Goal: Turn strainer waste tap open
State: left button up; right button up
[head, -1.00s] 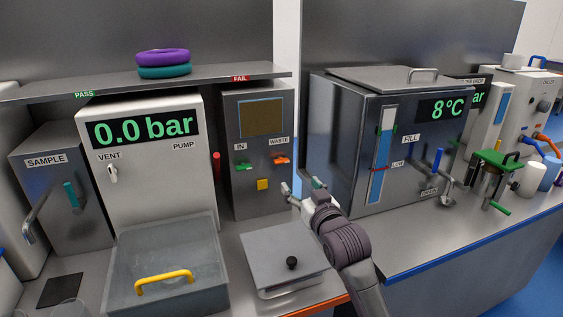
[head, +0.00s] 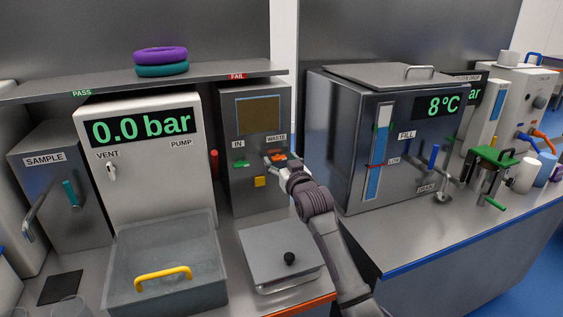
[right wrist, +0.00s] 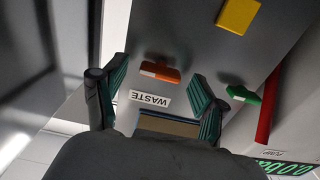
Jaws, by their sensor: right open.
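The orange waste tap (head: 277,155) is on the front of the grey strainer cabinet (head: 240,200), under the WASTE label. Its handle lies about level. It also shows in the right wrist view (right wrist: 160,71), between the spread fingers. My right gripper (head: 274,164) is open at the tap, with one finger on each side of it in the wrist picture. I cannot tell whether either finger touches the handle. In the head view the gripper partly covers the tap. My left gripper is out of view.
The green IN tap (head: 241,164) is left of the waste tap, with a yellow square (head: 260,181) below between them. A red rod (head: 214,164) stands left of the cabinet. A lidded tray (head: 284,250) lies below, and the cooling tank (head: 337,150) is at right.

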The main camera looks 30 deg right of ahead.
jog(key=c, duration=1.1)
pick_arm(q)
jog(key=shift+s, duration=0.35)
pick_arm(e)
jog(key=shift+c, duration=0.2)
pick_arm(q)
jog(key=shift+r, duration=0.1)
pick_arm(e)
jog(key=n+p, duration=0.2)
jog(key=n, duration=0.1)
jog(key=shift+r+p, duration=0.2)
jog(key=shift+p, duration=0.1)
jog(key=n+p, duration=0.2)
jog(key=n, duration=0.3)
jog(key=shift+f, duration=0.1)
jog(key=n+p, duration=0.2)
jog(key=n, duration=0.3)
pick_arm(q)
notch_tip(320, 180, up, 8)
jog(key=p, duration=0.1)
pick_arm(e)
jog(key=shift+f+n, duration=0.15)
jog(key=shift+n, duration=2.35)
pick_arm(q)
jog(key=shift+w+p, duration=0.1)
jog(key=shift+p, duration=0.2)
